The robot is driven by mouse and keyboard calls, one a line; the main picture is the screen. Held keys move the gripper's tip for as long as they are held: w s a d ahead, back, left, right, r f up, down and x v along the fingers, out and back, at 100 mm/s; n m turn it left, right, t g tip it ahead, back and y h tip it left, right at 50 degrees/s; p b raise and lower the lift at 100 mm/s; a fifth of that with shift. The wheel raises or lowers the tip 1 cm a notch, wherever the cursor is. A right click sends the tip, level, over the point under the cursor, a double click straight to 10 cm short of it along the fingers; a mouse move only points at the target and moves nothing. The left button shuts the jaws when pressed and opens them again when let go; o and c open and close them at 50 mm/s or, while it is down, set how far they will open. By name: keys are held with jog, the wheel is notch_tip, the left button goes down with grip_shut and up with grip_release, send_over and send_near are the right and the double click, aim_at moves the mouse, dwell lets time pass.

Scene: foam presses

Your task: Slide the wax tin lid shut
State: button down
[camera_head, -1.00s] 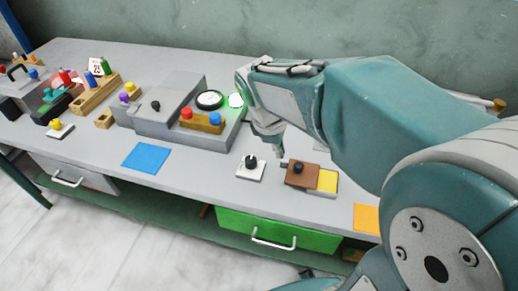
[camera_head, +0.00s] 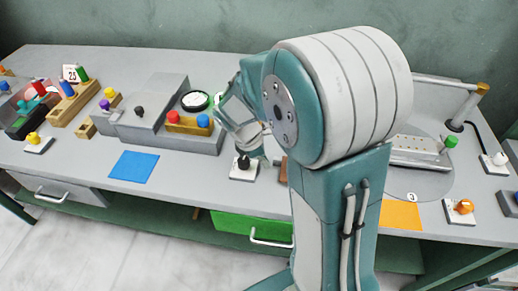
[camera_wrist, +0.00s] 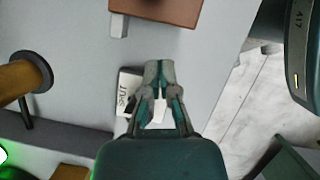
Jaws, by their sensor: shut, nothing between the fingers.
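The wax tin's brown lid (camera_wrist: 160,8) shows at the top edge of the wrist view, with a small grey tab (camera_wrist: 119,25) at its near left corner. In the head view only a sliver of the brown lid (camera_head: 283,168) shows; my arm hides the rest, including any yellow wax. My gripper (camera_wrist: 158,66) is shut and empty. Its fingertips point toward the lid and appear a short way from it in the wrist view, over the bench. Whether they touch anything below is not clear.
A white plate with a black knob (camera_head: 243,166) stands left of the tin; a labelled white plate (camera_wrist: 128,95) lies beside my fingers. The grey press (camera_head: 165,120) is further left. A blue mat (camera_head: 133,166) and an orange mat (camera_head: 400,215) lie on the bench (camera_head: 90,175).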

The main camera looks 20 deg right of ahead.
jog(key=shift+s+d+f, duration=0.15)
jog(key=shift+s+d, duration=0.1)
jog(key=shift+d, duration=0.45)
jog(key=shift+s+d+f, duration=0.15)
jog(key=shift+s+d, duration=0.05)
jog(key=shift+d, duration=0.55)
jog(key=shift+s+d+f, duration=0.15)
jog(key=shift+s+d, duration=0.1)
jog(key=shift+d, duration=0.45)
jog(key=s+d, duration=0.1)
jog(key=d, duration=0.1)
jog(key=s+d, duration=0.3)
jog(key=shift+d, duration=0.35)
jog(key=shift+a, duration=0.1)
